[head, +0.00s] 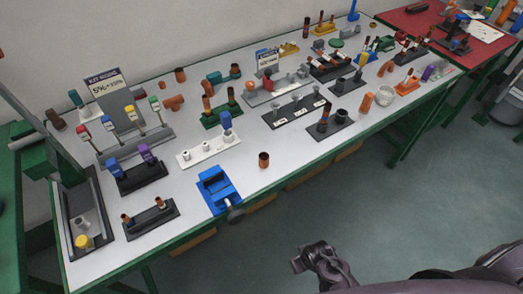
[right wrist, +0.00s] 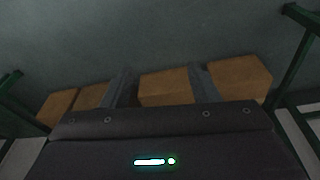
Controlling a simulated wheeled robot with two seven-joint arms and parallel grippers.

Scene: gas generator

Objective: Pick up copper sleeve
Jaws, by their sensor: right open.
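A small copper sleeve (head: 263,160) stands upright on the white tabletop near its front edge, right of the blue vise. Other copper-coloured sleeves and fittings lie about the table, such as one at the back (head: 180,74) and a tilted one to the right (head: 367,103). My right gripper (head: 300,260) is in front of the table, over the floor, well apart from the sleeve. In the right wrist view its two fingers (right wrist: 161,88) are spread with nothing between them. My left gripper is not in view.
The white table (head: 260,190) has green edges and legs. A blue vise (head: 218,188) stands left of the sleeve, and a dark holder (head: 330,128) stands to its right. Brown boxes (right wrist: 165,87) sit beneath the table. The tabletop right around the sleeve is clear.

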